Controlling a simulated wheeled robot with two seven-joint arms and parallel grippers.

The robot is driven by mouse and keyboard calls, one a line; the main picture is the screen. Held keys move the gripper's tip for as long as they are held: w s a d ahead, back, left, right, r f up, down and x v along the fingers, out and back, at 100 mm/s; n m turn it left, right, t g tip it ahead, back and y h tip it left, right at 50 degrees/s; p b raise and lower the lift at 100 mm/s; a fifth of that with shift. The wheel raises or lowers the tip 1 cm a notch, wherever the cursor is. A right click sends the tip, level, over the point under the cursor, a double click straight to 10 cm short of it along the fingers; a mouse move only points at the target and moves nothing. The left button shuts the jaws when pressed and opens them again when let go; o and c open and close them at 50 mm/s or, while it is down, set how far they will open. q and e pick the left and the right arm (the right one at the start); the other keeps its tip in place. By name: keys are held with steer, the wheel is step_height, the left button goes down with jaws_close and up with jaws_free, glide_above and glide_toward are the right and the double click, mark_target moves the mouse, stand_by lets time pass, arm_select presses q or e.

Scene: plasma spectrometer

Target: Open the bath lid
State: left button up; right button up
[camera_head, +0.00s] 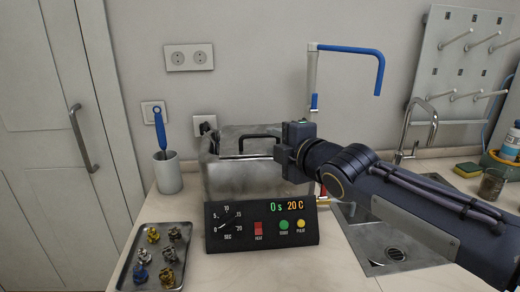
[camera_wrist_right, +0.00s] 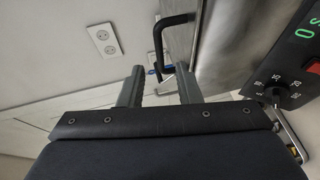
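The metal bath (camera_head: 235,180) stands on the counter behind its black control panel (camera_head: 262,226), which reads 0 s and 20 C. Its lid (camera_head: 228,137) appears shut, with a black bar handle (camera_head: 258,136) on top. The handle also shows in the right wrist view (camera_wrist_right: 172,22), beyond the fingertips. My right gripper (camera_head: 281,154) is at the right side of the lid, close to the handle. In the right wrist view, its two fingers (camera_wrist_right: 160,84) are apart, with nothing held between them. The right forearm hides the bath's right side. My left gripper is not in view.
A tray (camera_head: 125,276) of small metal parts lies at front left. A cup (camera_head: 168,175) with a blue-handled brush stands left of the bath. A sink (camera_head: 395,252) and faucet (camera_head: 408,135) are at right. A blue-topped pipe (camera_head: 313,75) rises behind the bath.

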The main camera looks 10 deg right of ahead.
mark_target(261, 136)
steer(key=p+x, duration=0.2)
steer(key=x, duration=0.5)
steer(key=shift+w+a+p, duration=0.1)
steer(key=shift+w+p, duration=0.15)
steer(key=shift+p, duration=0.1)
jaws_close()
